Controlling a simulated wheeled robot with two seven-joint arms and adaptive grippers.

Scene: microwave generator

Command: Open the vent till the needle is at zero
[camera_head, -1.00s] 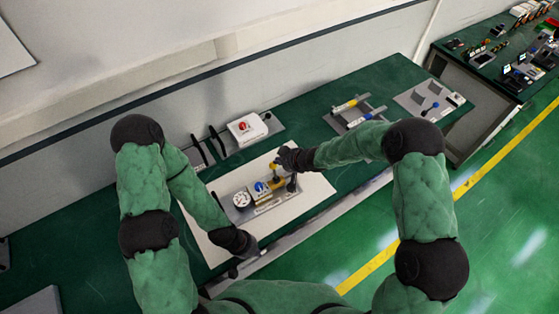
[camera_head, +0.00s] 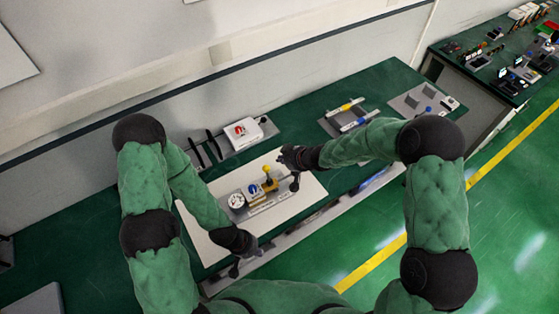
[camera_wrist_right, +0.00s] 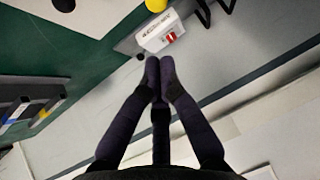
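The small unit on the white board has a round white gauge (camera_head: 237,201), a blue knob (camera_head: 253,189) and a yellow valve (camera_head: 269,176). The gauge needle is too small to read. A yellow round knob (camera_wrist_right: 156,4) shows at that view's top edge, beyond the fingertips. My left gripper (camera_head: 236,269) hangs by the bench's front edge, left of and below the unit; its fingers are too small to judge.
The white board (camera_head: 217,247) lies on the green bench (camera_head: 385,85). A white box with a red button (camera_head: 242,132) stands behind the unit, beside black upright handles (camera_head: 205,148). Blue and yellow parts (camera_head: 347,115) lie on a grey plate to the right.

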